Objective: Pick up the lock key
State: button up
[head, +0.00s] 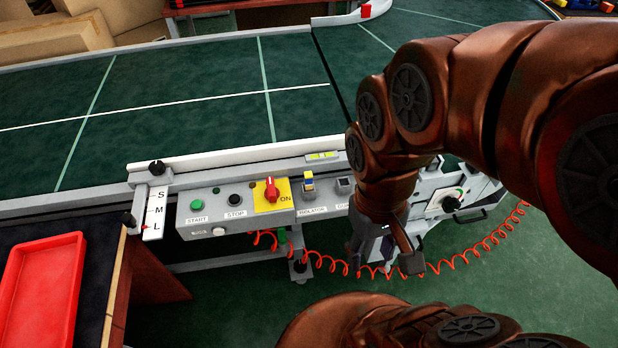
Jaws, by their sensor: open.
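I cannot make out a lock key for certain. A small yellow-topped block (308,183) sits on the conveyor's control panel above the label "ISOLATOR", and it is too small to tell whether it is a lock or a key. My gripper (386,254) hangs pointing down in front of the panel's right part, to the right of and lower than that block. It is open, and I see nothing held in it. My arm hides the panel's right part behind it.
The panel has a green START button (197,205), a black STOP button (234,199) and a red switch (271,189). A red coiled cord (465,258) hangs below it. A red tray (40,290) lies at left. The green conveyor belt (190,85) is mostly clear.

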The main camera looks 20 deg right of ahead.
aim_at(308, 175)
jog(key=u, duration=1.15)
jog(key=k, duration=0.8)
jog(key=u, duration=0.95)
